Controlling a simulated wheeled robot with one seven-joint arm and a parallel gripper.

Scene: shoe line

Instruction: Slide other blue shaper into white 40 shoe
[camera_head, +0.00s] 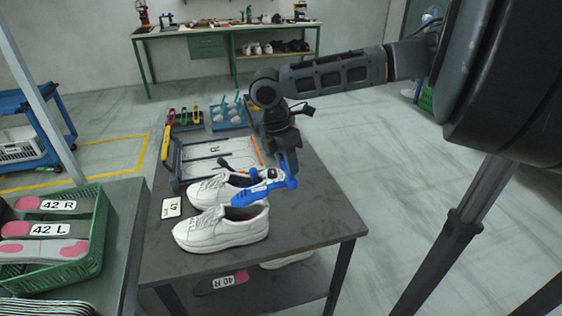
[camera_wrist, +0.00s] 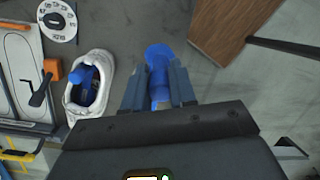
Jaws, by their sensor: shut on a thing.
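Two white shoes stand side by side on the dark table, a rear one (camera_head: 203,192) and a front one (camera_head: 222,231). In the wrist view, the held shaper (camera_wrist: 158,62) is between the two fingers of my gripper (camera_wrist: 158,88). One white shoe (camera_wrist: 101,68) lies to the left there, with another blue shaper (camera_wrist: 82,76) in its opening.
A green crate (camera_head: 85,255) with 42 insoles is at lower left. The table's right side (camera_head: 315,215) is clear.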

